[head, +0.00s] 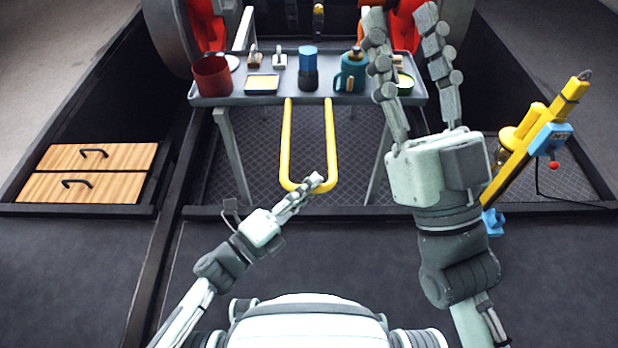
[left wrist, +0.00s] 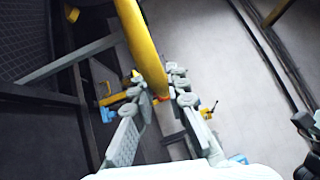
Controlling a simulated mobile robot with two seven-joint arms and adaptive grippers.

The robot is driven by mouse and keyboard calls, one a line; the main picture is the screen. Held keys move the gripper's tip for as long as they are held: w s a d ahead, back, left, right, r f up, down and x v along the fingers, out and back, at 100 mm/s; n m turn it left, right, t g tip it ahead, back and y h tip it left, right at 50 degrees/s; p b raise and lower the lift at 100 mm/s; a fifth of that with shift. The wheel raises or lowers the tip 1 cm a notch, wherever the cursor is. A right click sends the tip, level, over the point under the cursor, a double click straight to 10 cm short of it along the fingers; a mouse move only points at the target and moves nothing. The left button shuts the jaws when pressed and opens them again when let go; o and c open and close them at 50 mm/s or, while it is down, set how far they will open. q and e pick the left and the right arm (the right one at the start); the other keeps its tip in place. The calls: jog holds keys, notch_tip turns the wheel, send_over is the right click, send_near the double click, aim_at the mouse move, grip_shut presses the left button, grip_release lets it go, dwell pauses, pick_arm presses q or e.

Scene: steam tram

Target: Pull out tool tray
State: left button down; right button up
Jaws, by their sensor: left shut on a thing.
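The grey tool tray (head: 240,100) stands on grey legs at the back centre, with mugs and tools on it. A yellow U-shaped handle (head: 286,140) runs from its front edge toward me. My left gripper (head: 314,184) is shut on the near end of the handle, at its curved bar. In the left wrist view the yellow handle (left wrist: 138,45) passes between the fingers of my left gripper (left wrist: 160,92). My right gripper (head: 400,14) is raised, its fingers apart and empty, and hides the right part of the tray.
The tray carries a red mug (head: 211,76), a blue-topped jar (head: 308,70) and a teal mug (head: 351,74). Wooden drawers (head: 90,172) are at left. A yellow post (head: 533,130) with a blue control box (head: 550,139) stands at right. The floor before the handle is clear.

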pick_arm(q)
jog(key=shift+s, duration=0.35)
jog(key=c, duration=1.5)
grip_release()
